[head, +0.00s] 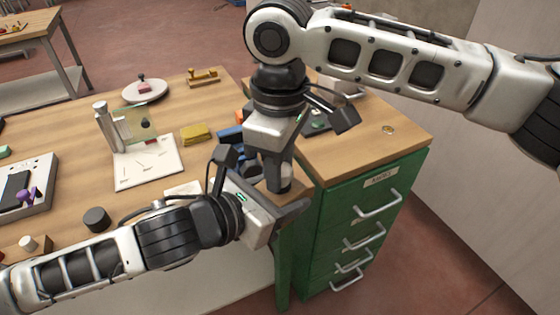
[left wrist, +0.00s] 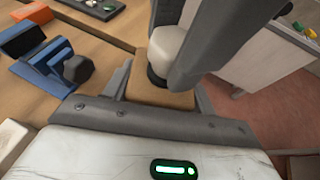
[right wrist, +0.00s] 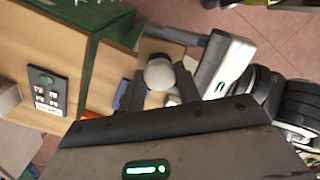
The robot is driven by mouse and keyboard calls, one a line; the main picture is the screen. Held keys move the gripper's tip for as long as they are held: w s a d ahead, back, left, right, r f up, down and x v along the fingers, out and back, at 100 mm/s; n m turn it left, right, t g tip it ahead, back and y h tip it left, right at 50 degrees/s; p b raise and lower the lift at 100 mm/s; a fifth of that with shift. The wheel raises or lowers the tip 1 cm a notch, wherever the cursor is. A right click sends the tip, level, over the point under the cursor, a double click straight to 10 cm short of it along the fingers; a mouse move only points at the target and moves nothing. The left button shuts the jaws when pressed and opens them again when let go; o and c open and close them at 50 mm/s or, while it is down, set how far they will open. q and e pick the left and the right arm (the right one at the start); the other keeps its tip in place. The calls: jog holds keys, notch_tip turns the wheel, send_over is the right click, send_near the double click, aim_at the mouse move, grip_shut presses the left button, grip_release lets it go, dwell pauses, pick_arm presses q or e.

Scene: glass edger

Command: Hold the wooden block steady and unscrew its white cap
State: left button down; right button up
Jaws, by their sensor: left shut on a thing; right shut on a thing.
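The wooden block (left wrist: 150,95) sits between the two fingers of my left gripper (left wrist: 160,88), which is shut on it. The white cap (left wrist: 167,44) stands on top of the block, with a dark ring beneath it. In the right wrist view the cap (right wrist: 159,74) lies between the fingertips of my right gripper (right wrist: 160,86), which is shut on it. In the head view my right gripper (head: 277,183) comes down from above onto the cap, and my left gripper (head: 268,200) reaches in from the left. The grippers hide most of the block there.
A green drawer cabinet (head: 340,228) stands to the right of the grippers. A blue device (left wrist: 48,66) is close by on the bench. A yellow sponge (head: 195,132), a white board with glass (head: 148,172) and a black knob (head: 96,218) lie further left.

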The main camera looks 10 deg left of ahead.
jog(key=shift+n, duration=0.4)
jog(key=o, duration=1.1)
jog(key=shift+c, duration=0.2)
jog(key=shift+r, duration=0.15)
